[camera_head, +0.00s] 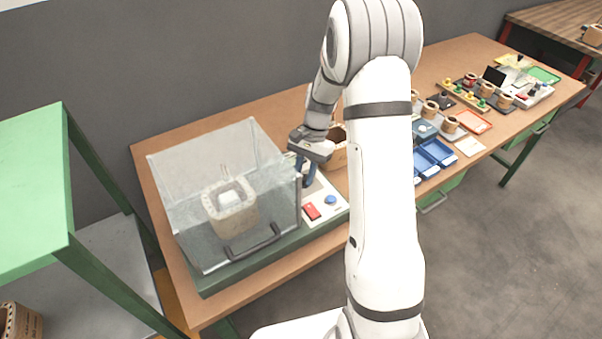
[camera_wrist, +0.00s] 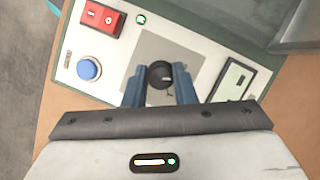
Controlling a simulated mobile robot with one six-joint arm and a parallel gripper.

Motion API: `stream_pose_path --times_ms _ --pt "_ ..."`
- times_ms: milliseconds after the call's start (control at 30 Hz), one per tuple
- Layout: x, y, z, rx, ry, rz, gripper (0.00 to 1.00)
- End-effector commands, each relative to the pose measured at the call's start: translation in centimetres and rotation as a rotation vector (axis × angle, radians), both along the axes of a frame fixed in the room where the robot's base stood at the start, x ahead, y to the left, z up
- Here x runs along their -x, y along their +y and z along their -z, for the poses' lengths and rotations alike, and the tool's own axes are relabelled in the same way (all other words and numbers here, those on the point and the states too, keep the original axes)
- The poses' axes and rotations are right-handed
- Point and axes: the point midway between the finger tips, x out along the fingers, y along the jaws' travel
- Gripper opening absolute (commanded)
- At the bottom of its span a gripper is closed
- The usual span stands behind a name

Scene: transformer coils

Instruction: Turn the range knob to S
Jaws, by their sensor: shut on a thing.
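The range knob (camera_wrist: 160,74) is a small black round knob with a light pointer line, on a grey square plate of the light control panel (camera_wrist: 115,52). In the wrist view my gripper (camera_wrist: 160,88) has its two blue fingers on either side of the knob, shut on it. The scale letters around the knob are too small to read, so I cannot tell which one it points to. In the head view my gripper (camera_head: 308,180) reaches down to the panel (camera_head: 326,194) beside the clear box, and the knob is hidden there.
The panel carries a red switch (camera_wrist: 102,18), a blue button (camera_wrist: 89,69), a green lamp (camera_wrist: 141,18) and a meter (camera_wrist: 233,80). A clear-lidded box (camera_head: 180,215) holding a coil stands just left. Blue trays (camera_head: 436,152) and coils lie to the right on the table.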

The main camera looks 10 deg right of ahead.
Motion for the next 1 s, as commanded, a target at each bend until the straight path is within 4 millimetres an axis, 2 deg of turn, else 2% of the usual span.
stream_pose_path --times_ms 400,1000 --pt "-0.17 -0.19 -0.02 0.005 -0.003 -0.203 0.02" --pt "-0.26 -0.13 -0.07 0.006 -0.006 -0.298 0.02"
